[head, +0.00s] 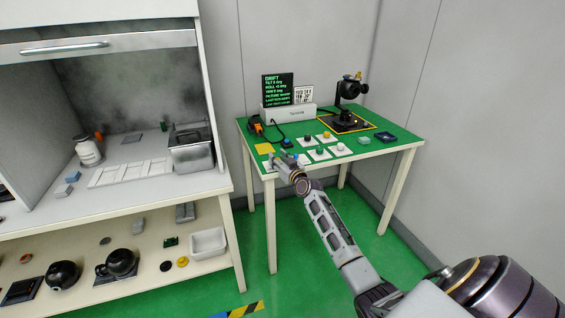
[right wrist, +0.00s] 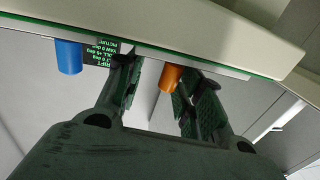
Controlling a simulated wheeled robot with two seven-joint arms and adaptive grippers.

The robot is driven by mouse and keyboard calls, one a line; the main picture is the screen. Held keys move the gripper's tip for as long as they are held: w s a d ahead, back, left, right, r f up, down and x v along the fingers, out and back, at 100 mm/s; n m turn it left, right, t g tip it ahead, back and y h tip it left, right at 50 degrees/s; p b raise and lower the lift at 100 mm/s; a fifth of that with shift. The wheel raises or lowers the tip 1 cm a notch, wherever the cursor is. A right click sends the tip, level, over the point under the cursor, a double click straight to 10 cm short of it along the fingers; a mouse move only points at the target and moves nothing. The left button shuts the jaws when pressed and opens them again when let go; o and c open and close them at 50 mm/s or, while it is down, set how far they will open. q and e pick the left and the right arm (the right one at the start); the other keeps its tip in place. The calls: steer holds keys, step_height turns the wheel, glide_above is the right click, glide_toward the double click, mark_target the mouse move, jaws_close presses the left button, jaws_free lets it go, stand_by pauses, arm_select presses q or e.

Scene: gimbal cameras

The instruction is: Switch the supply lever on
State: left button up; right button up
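My right gripper (head: 283,162) is at the front left corner of the green-topped table (head: 375,151) in the head view. In the right wrist view its two fingers (right wrist: 163,90) are apart. An orange cylindrical piece (right wrist: 171,78) shows in the gap between them, nearer the right finger; I cannot tell whether it touches. A blue cylindrical piece (right wrist: 69,57) is left of the fingers. No part is clearly marked as the supply lever, and the gripper hides some of that corner. My left gripper is not in view.
Several coloured knobs on white plates (head: 320,153) stand close to the gripper. Behind them are a text display (head: 278,88) and a black camera gimbal (head: 350,98). A workbench with a hood (head: 100,44) stands at the left. Green floor is free around the table legs.

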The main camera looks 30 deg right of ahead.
steer(key=shift+s, duration=0.1)
steer(key=shift+s+a+f, duration=0.1)
steer(key=shift+s+a, duration=0.05)
steer(key=shift+s, duration=1.5)
steer(key=s, duration=0.8)
steer(key=shift+s+a, duration=0.25)
